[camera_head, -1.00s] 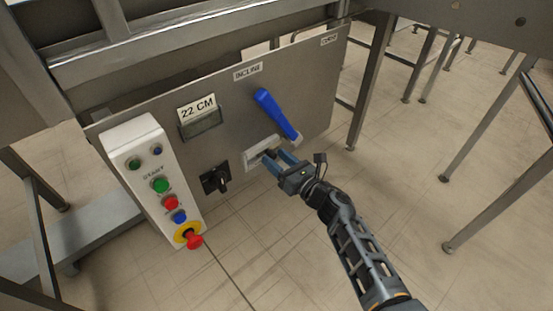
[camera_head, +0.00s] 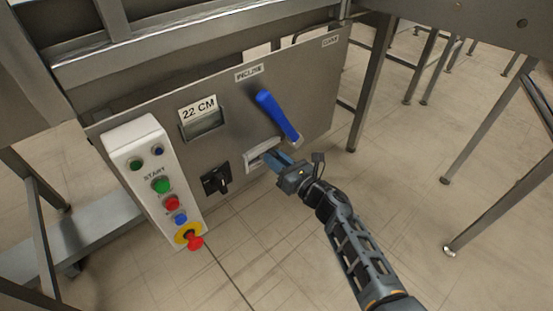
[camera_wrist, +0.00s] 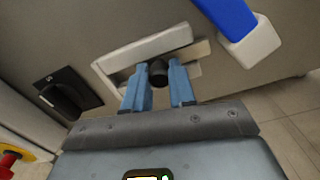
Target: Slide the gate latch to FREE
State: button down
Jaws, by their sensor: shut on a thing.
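The gate latch is a pale slotted plate (camera_head: 262,154) on the grey panel, below the blue lever. In the wrist view the latch plate (camera_wrist: 140,50) has a dark round knob (camera_wrist: 158,72) in its slot. My gripper (camera_head: 273,157) reaches the latch from the lower right. In the wrist view its two blue fingers (camera_wrist: 160,82) stand on either side of the knob and are shut on it. Small gaps seem to show beside the knob. The fingers hide part of the plate, and no FREE marking is legible.
A blue lever (camera_head: 277,115) hangs close above the latch. A black rotary switch (camera_head: 216,180) is to the left. A white button box (camera_head: 150,160) with a red stop knob (camera_head: 194,241) is farther left. A steel leg (camera_head: 371,85) stands right of the panel.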

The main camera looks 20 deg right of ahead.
jog(key=shift+s+a+b, duration=0.3)
jog(key=shift+a, duration=0.65)
jog(key=shift+s+a+b, duration=0.25)
jog(key=shift+s+a, duration=0.05)
jog(key=shift+a, duration=0.65)
jog(key=c, duration=0.9)
grip_release()
jog(key=shift+c, duration=0.2)
jog(key=shift+p+v, duration=0.6)
jog(key=shift+v, duration=3.35)
